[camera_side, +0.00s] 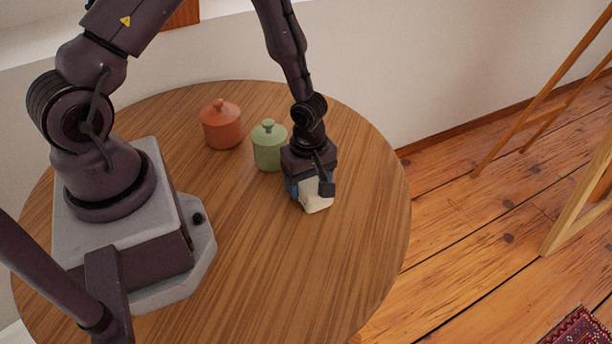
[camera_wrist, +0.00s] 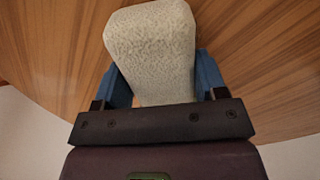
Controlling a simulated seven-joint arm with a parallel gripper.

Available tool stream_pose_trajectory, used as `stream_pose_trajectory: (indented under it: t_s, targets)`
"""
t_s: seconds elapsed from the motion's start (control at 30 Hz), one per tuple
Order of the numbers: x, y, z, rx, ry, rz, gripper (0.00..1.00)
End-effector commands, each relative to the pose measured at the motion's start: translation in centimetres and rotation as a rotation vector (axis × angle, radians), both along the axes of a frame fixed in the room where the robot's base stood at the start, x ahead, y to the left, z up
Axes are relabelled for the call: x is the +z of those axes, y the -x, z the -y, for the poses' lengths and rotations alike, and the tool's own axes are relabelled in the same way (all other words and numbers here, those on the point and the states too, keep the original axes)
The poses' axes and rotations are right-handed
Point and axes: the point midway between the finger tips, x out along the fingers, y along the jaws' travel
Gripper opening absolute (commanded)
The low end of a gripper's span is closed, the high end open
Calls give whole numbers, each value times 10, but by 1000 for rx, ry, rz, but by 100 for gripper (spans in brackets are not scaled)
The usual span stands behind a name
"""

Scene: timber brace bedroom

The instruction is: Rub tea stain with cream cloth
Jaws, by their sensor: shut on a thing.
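The cream cloth (camera_side: 315,197) is a thick folded pad, low over the round wooden table toward its right side. In the wrist view the cloth (camera_wrist: 152,45) fills the upper middle, held between two blue fingers. My gripper (camera_side: 308,187) is shut on it and points down. The cloth appears to rest on the tabletop, though its underside is hidden. No tea stain shows in either view; the cloth and gripper hide the wood beneath them.
A green lidded pot (camera_side: 269,148) stands close to the left of my gripper. An orange lidded pot (camera_side: 221,126) stands farther left and back. The round table (camera_side: 300,270) is clear in front of the cloth, and its right edge is near.

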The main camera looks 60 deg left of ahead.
Motion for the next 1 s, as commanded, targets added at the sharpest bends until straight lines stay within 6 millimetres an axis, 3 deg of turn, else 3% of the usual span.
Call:
stream_pose_trajectory:
  t_s: [0.63, 0.77, 1.0]
  targets:
    - [1, 1, 59, -3, 3, -1, 31]
    - [24, -1, 56, 4, 2, 5, 31]
    - [44, 0, 56, 1, 2, 1, 31]
